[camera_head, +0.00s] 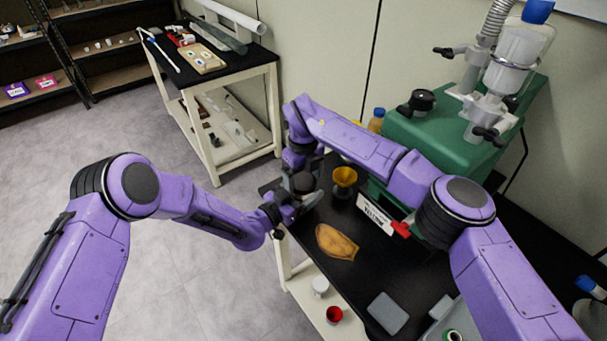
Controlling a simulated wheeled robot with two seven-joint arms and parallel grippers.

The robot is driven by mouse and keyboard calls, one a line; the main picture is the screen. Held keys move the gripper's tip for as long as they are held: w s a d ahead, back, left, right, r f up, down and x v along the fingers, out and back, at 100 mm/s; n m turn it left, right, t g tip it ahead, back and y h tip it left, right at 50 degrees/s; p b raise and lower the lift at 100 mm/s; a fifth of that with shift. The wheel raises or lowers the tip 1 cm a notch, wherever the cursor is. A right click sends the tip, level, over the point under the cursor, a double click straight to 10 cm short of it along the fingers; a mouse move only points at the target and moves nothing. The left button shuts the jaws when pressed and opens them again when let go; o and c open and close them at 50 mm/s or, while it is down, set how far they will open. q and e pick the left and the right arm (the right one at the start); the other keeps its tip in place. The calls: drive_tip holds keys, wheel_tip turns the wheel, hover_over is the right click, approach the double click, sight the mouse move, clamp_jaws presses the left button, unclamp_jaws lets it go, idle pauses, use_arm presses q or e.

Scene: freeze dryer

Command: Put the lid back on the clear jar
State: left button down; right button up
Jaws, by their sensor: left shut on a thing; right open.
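My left gripper (292,203) reaches in from the left to the far left corner of the black table. It is shut on a small dark, round-topped thing (303,183). I cannot tell whether this is the lid, the clear jar, or both together, because the grippers crowd it and it is small. My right arm arches over the table and bends down there. My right gripper (300,166) is open, close above and behind the dark thing. I cannot tell whether it touches it. No separate clear jar can be made out on the table.
An orange funnel (345,177), a tan leaf-shaped piece (336,241), a white sign (375,213) and a grey slab (387,313) are on the black table (352,280). The green freeze dryer (440,125) stands behind. A red cup (334,314) is on the lower shelf.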

drive_tip(key=c, duration=0.9)
drive_tip(key=shift+m, duration=0.9)
drive_tip(key=o, duration=1.2)
drive_tip(key=shift+c, duration=0.2)
drive_tip(key=shift+a+r, duration=0.1)
wheel_tip(320, 180, up, 4)
drive_tip(key=shift+s+r, duration=0.1)
drive_tip(key=shift+r, duration=0.2)
drive_tip(key=shift+c, duration=1.3)
wheel_tip(320, 180, up, 3)
drive_tip(key=shift+r+n, duration=0.15)
drive_tip(key=shift+n, duration=0.75)
